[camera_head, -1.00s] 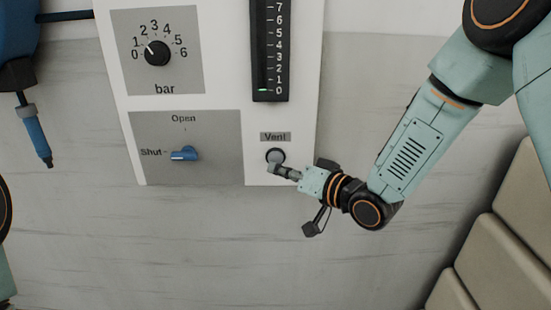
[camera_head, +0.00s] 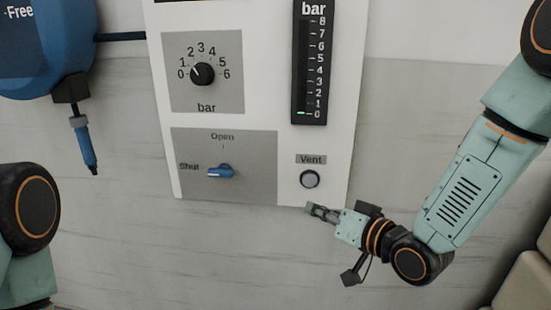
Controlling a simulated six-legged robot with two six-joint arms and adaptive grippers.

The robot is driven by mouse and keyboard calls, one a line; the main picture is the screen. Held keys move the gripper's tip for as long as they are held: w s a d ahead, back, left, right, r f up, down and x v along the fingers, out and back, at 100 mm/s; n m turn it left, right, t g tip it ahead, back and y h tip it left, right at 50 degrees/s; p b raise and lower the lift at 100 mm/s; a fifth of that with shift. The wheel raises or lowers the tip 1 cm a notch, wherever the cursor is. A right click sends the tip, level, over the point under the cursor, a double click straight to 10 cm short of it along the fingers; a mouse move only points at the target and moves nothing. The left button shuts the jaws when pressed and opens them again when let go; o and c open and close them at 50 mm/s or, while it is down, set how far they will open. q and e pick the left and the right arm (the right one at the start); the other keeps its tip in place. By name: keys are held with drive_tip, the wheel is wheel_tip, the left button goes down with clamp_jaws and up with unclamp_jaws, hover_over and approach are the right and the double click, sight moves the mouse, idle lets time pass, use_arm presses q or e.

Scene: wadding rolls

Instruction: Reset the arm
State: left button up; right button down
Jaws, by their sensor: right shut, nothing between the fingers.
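My right gripper (camera_head: 311,208) is shut and empty. My right arm (camera_head: 460,190) comes in from the right side. Only part of my left arm (camera_head: 30,215) shows at the lower left edge, and its gripper is out of view.
The white panel (camera_head: 265,60) carries a black pressure knob (camera_head: 202,74) near 0, a blue lever (camera_head: 220,171) pointing to Shut, and a bar gauge (camera_head: 309,65) lit near 0. A blue device (camera_head: 45,50) with a hanging nozzle is at left. Tan rolls (camera_head: 525,285) are at lower right.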

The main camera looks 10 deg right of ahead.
drive_tip(key=s+d+f+g+h, duration=0.25)
drive_tip(key=s+f+g, duration=0.25)
drive_tip(key=s+f, duration=0.65)
drive_tip(key=s+d+f+g+h, duration=0.2)
drive_tip(key=s+f+g+h, duration=0.25)
drive_tip(key=s+f, duration=0.7)
drive_tip(key=s+f+g, duration=0.4)
drive_tip(key=s+f, duration=0.3)
drive_tip(key=s, duration=0.6)
drive_tip(key=shift+d+n, duration=0.3)
drive_tip(key=shift+d, duration=0.15)
drive_tip(key=shift+w, duration=0.1)
